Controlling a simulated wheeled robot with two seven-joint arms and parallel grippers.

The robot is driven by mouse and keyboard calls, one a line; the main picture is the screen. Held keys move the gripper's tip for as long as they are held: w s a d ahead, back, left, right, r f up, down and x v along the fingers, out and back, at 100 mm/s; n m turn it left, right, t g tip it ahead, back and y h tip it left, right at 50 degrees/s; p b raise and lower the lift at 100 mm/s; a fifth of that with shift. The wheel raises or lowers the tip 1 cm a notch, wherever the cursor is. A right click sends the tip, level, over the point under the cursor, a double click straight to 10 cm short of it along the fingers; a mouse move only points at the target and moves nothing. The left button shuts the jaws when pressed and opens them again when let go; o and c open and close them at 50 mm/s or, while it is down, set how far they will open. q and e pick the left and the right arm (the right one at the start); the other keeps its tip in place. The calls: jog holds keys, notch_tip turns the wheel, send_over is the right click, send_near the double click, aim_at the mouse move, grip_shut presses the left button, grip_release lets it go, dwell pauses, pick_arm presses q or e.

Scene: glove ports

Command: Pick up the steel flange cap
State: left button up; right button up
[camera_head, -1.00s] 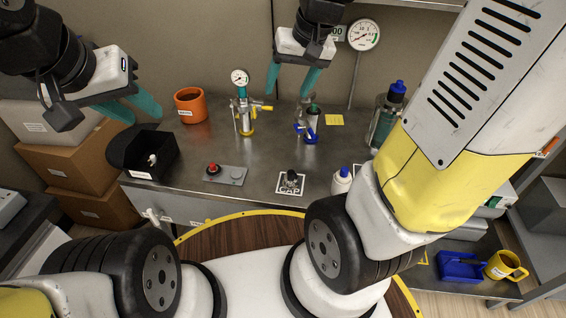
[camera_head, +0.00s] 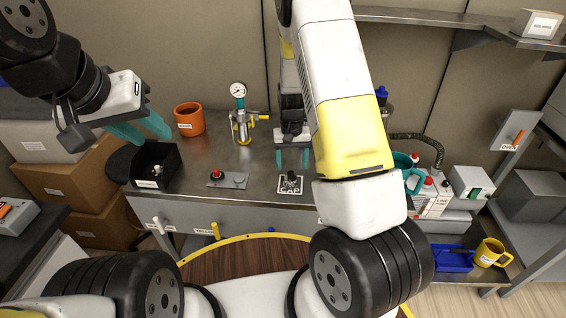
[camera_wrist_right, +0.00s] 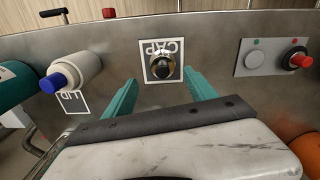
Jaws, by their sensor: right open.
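The steel flange cap (camera_head: 290,182) is a small dark, round metal piece standing on a white-framed square marked CAP, near the front of the steel bench. It also shows in the right wrist view (camera_wrist_right: 161,68), in the gap between the finger tips. My right gripper (camera_head: 292,162) is open and empty, just behind and above the cap in the head view. Its two teal fingers (camera_wrist_right: 160,88) point toward the cap, apart from it. My left gripper (camera_head: 152,137) is raised at the left, its teal fingers apart and empty, over the black bin.
A button panel (camera_head: 228,179) lies left of the cap. A white bottle with blue cap (camera_wrist_right: 76,74) stands on the other side. Behind are a gauge stand (camera_head: 240,122) and an orange mug (camera_head: 189,119). A black bin (camera_head: 156,165) sits at the left edge.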

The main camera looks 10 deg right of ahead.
aim_at(291, 173)
jog(key=f, duration=0.6)
jog(key=shift+s+a, duration=0.1)
jog(key=shift+a, duration=0.15)
grip_shut()
jog(key=shift+r, duration=0.1)
